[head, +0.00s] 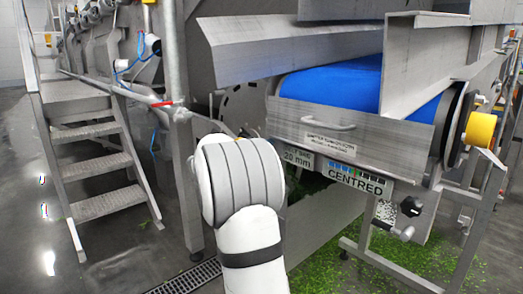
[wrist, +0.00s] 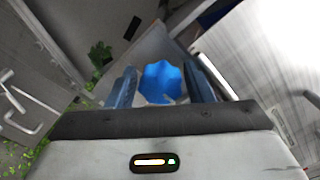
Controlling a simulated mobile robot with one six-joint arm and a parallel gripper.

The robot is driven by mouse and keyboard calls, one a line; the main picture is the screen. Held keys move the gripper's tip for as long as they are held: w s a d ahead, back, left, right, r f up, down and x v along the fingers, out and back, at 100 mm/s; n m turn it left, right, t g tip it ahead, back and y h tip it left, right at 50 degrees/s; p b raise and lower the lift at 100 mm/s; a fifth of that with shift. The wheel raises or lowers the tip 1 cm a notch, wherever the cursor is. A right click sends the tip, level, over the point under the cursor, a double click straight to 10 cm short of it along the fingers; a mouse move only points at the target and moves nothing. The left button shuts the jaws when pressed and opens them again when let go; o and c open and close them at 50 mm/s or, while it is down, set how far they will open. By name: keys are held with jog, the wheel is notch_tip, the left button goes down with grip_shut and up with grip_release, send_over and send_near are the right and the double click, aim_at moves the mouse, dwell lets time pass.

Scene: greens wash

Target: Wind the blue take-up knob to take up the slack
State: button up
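The blue take-up knob (wrist: 162,82), with a lobed rim, shows in the wrist view between the two fingers of my gripper (wrist: 161,70). The fingers are apart, one on each side of the knob, with a visible gap on both sides. How deep the knob sits between them is hard to tell. In the head view the knob and my gripper are hidden behind my white arm. The blue belt (head: 335,84) lies on the conveyor. A panel below it (head: 360,183) reads "20 mm" and "CENTRED".
A black knob (head: 410,206) hangs under the conveyor frame, and a yellow roller end (head: 481,129) sticks out at right. Metal steps (head: 100,165) stand at left. Green leaf scraps (head: 385,262) litter the floor under the conveyor. Sheet-metal walls are close around my gripper.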

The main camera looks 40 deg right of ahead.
jog(key=shift+o, duration=1)
jog(key=a+p, duration=0.2)
jog(key=a, duration=0.6)
jog(key=shift+s, duration=0.3)
